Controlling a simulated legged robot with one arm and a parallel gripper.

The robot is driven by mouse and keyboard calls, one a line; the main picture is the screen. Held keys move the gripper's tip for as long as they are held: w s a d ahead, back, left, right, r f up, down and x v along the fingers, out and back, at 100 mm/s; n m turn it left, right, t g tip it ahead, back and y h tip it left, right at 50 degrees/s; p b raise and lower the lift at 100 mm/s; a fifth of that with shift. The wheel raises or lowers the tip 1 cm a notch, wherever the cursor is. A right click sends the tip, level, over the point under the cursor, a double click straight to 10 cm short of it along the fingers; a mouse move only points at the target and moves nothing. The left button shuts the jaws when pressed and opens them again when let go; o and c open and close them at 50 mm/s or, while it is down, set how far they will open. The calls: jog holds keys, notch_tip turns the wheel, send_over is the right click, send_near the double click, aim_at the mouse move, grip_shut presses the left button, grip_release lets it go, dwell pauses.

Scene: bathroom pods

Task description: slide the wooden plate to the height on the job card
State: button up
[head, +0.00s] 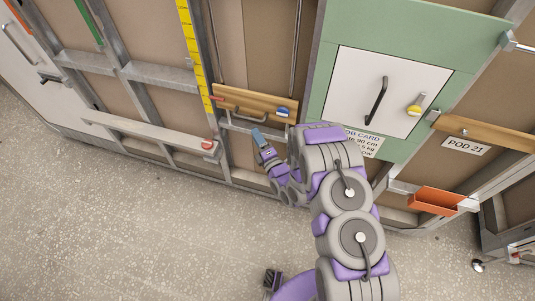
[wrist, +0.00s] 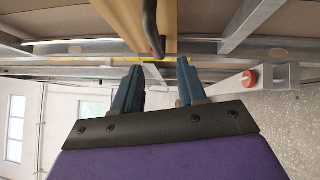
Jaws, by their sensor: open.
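The wooden plate (head: 232,96) spans two vertical rods on the wall frame, with a dark bar handle (head: 247,118) and a blue knob (head: 283,112) at its right end. A yellow height scale (head: 190,50) stands to its left. The job card (head: 366,141) is partly hidden by my arm; "90 cm" is legible. My gripper (head: 260,140) is just below the plate. In the wrist view, my open fingers (wrist: 158,78) are apart and the plate (wrist: 170,18) and handle (wrist: 151,28) lie ahead of the gap. Whether the handle is between the fingertips I cannot tell.
A rail with a red knob (head: 208,145) juts out left of my gripper. A white door (head: 350,85) with a yellow latch is at upper right. An orange tray (head: 435,202) and a POD 21 sign (head: 465,146) are at right. The speckled floor (head: 130,220) is clear at left.

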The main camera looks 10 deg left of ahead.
jog(key=r+v, duration=0.1)
jog(key=v, duration=0.6)
jog(key=shift+s+d+f, duration=0.25)
jog(key=shift+s+f, duration=0.05)
jog(key=shift+f, duration=0.1)
dwell(0.3)
jog(key=shift+w, duration=0.1)
